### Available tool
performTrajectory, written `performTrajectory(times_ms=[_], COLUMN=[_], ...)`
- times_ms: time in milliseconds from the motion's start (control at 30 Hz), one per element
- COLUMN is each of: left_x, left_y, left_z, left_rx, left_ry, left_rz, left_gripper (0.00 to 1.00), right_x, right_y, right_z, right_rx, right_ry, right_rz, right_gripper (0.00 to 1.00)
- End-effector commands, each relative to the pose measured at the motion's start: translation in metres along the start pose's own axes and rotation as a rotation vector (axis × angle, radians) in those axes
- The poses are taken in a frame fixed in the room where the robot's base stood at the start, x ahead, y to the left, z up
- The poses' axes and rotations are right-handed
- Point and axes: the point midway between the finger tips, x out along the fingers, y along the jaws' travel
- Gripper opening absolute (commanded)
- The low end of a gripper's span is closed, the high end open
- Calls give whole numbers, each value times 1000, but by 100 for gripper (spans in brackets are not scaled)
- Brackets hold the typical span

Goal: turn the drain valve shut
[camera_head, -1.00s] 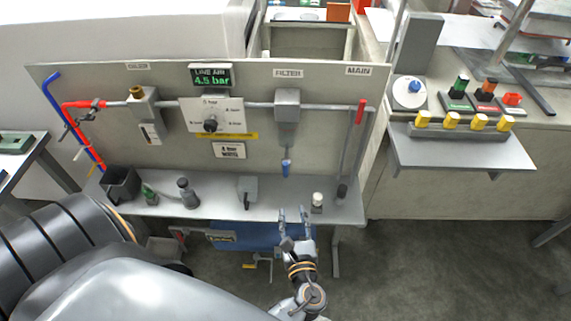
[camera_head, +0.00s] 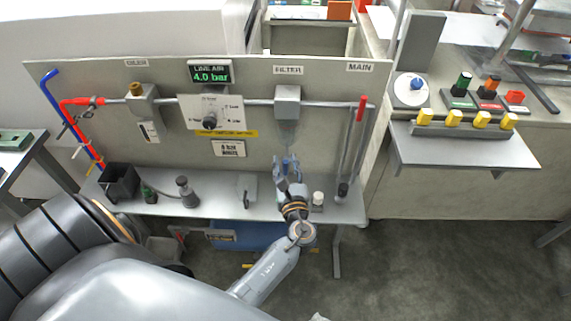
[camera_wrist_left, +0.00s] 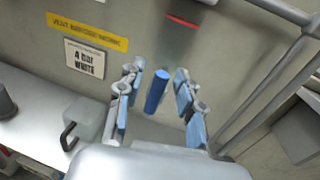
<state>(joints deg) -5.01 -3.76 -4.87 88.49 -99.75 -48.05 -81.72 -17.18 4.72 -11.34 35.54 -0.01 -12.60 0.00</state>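The drain valve is a blue knob below the filter (camera_head: 288,103). In the wrist view the blue knob (camera_wrist_left: 156,91) stands between the two sets of fingers, with gaps on both sides. In the head view my left gripper (camera_head: 287,164) is raised in front of the panel, just under the filter, and its fingers partly hide the knob. The gripper is open around the knob; no contact shows. In the wrist view the left gripper (camera_wrist_left: 158,76) has its fingers pointing toward the panel. My right gripper is in neither current view.
A green display (camera_head: 211,74) reads 4.0 bar. The shelf (camera_head: 220,207) below carries a black bin (camera_head: 119,183), small bottles and a white-capped item (camera_head: 318,198) close beside my left gripper. A red handle (camera_head: 361,109) is at the panel's right. Vertical pipes stand right of the filter.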

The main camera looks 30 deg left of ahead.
Motion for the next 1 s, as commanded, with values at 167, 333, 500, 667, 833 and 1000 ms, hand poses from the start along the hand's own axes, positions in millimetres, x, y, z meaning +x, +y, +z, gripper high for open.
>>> performTrajectory(times_ms=[167,333,500,667,833,1000], left_x=[5,5,4,4,4,5], left_y=[0,0,0,0,1,3], left_z=[0,0,0,0,0,0], left_rx=[0,0,0,0,-11,-63], left_ry=[0,0,0,0,2,13], left_rz=[0,0,0,0,0,0], left_gripper=[36,36,4,0,0,0], right_x=[1,1,1,1,1,1], right_y=[-1,-1,-2,-4,-5,-4], right_z=[0,0,-1,-1,-1,-1], right_rx=[-2,-3,-3,-2,-1,-1], right_ry=[0,1,1,1,1,1], right_rz=[-1,-2,-3,-5,-6,-5], right_gripper=[40,40,40,40,40,40])
